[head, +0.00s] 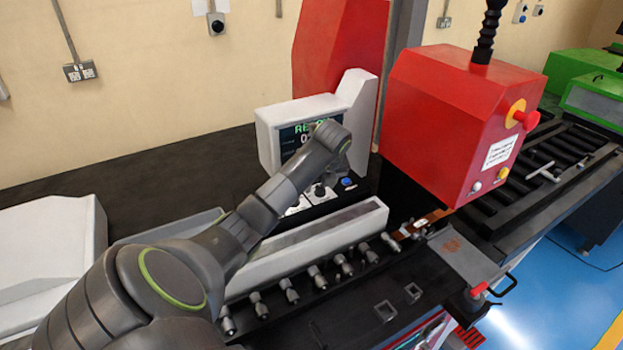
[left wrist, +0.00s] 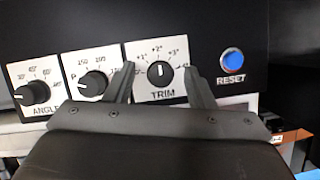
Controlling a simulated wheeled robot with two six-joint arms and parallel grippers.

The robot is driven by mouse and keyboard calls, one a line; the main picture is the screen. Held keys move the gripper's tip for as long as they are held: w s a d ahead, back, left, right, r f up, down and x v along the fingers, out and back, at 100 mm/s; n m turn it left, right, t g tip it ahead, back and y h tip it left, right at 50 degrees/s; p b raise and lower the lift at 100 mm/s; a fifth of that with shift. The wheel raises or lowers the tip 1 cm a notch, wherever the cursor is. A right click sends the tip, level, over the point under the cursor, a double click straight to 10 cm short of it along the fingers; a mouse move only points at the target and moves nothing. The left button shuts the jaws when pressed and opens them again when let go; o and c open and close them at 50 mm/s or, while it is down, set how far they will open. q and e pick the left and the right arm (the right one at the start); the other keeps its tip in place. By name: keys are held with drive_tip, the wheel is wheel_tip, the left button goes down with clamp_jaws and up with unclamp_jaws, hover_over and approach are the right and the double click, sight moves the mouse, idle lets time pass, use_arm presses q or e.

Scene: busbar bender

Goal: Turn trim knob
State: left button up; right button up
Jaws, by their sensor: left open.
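The trim knob (left wrist: 160,72) is a small black knob with a white pointer line, on a white scale plate marked TRIM, in the left wrist view. Its pointer stands about upright. My left gripper (left wrist: 159,68) is open, with one finger on each side of the knob and visible gaps between knob and fingers. I cannot tell how deep the fingertips reach. In the head view my left wrist hangs over the control panel and hides part of it. My right gripper is in neither view.
The angle knob (left wrist: 36,93) and another knob (left wrist: 93,84) are left of the trim knob. The blue RESET button (left wrist: 231,61) is to its right. In the head view a display (head: 296,137) stands behind my wrist, and a red machine head (head: 440,120) is to the right.

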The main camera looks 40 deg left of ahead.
use_arm(q)
drive_tip(key=shift+f, duration=0.3)
drive_tip(key=shift+d+r, duration=0.15)
drive_tip(key=shift+d, duration=0.05)
drive_tip(key=shift+c, duration=0.4)
drive_tip(key=shift+a, duration=0.1)
drive_tip(key=c, duration=0.9)
drive_tip(key=shift+f+m+b, duration=0.2)
drive_tip(key=shift+m+b, duration=0.5)
drive_tip(key=shift+b, duration=0.35)
drive_tip(key=m+b, duration=0.2)
drive_tip(key=m+t+h+b, duration=0.1)
drive_tip(key=b, duration=0.1)
drive_tip(key=shift+s+a+m+t+b, duration=0.1)
drive_tip(key=shift+a+m+t+b, duration=0.05)
drive_tip(key=shift+m+t+b, duration=0.2)
drive_tip(key=shift+r+m+h+b, duration=0.2)
drive_tip(key=shift+m+h+b, duration=0.3)
drive_tip(key=shift+m+b, duration=0.95)
drive_tip(key=o, duration=1)
